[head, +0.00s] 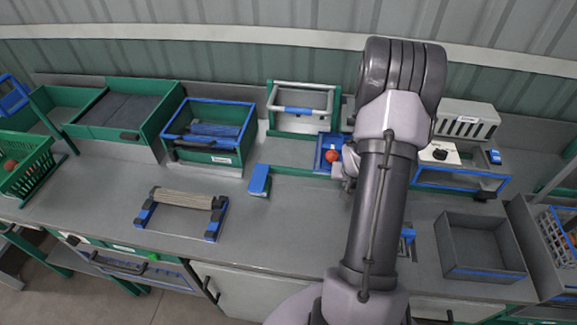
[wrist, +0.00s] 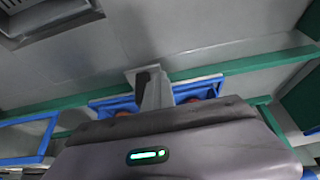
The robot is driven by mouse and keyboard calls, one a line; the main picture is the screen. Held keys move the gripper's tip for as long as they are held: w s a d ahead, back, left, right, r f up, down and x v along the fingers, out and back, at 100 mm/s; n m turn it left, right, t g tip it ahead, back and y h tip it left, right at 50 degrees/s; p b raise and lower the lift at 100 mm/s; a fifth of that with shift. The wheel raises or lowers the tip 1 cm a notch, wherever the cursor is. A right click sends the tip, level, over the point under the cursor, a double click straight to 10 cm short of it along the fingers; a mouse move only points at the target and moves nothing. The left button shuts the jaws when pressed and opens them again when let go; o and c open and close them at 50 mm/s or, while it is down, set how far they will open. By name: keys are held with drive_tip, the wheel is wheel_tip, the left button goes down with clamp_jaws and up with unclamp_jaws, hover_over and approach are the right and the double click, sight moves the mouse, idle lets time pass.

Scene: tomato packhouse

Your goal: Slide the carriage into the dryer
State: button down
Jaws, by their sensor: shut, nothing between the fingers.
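A blue tray (head: 324,143), which looks like the carriage, stands by the green rail (head: 290,171) at the back of the bench, with a red tomato (head: 331,155) in it. In the wrist view the blue tray (wrist: 100,104) lies behind my shut fingers, with reddish round things partly showing on both sides. My gripper (head: 347,172) is at the tray's near right side, largely hidden by my arm; its fingers (wrist: 152,78) are shut and empty. I cannot tell whether they touch the tray. A pale vented box (head: 467,122), possibly the dryer, stands at the back right.
A blue frame stand (head: 462,186) is right of my arm, and a grey open crate (head: 478,245) is in front of it. A blue block (head: 259,180) and a roller stand (head: 183,200) are to the left. Green bins (head: 212,135) line the back left. The front middle bench is clear.

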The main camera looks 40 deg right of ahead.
drive_tip(key=shift+s+d+r+p, duration=0.2)
drive_tip(key=shift+s+d+p, duration=0.55)
drive_tip(key=shift+p, duration=0.35)
drive_tip(key=shift+s+d+f, duration=0.15)
drive_tip(key=shift+s+f, duration=0.1)
drive_tip(key=shift+s, duration=0.05)
drive_tip(key=shift+s+d+r+p, duration=0.25)
drive_tip(key=shift+s+d+p, duration=0.4)
drive_tip(key=shift+p, duration=0.6)
drive_tip(key=s+d+p, duration=0.3)
drive_tip(key=p, duration=0.1)
drive_tip(key=s+d+p, duration=0.3)
drive_tip(key=s+p, duration=0.1)
drive_tip(key=shift+s+d+p, duration=0.15)
drive_tip(key=shift+d+p, duration=0.05)
drive_tip(key=shift+p, duration=0.1)
drive_tip(key=shift+s+d+f, duration=0.15)
drive_tip(key=shift+f, duration=0.05)
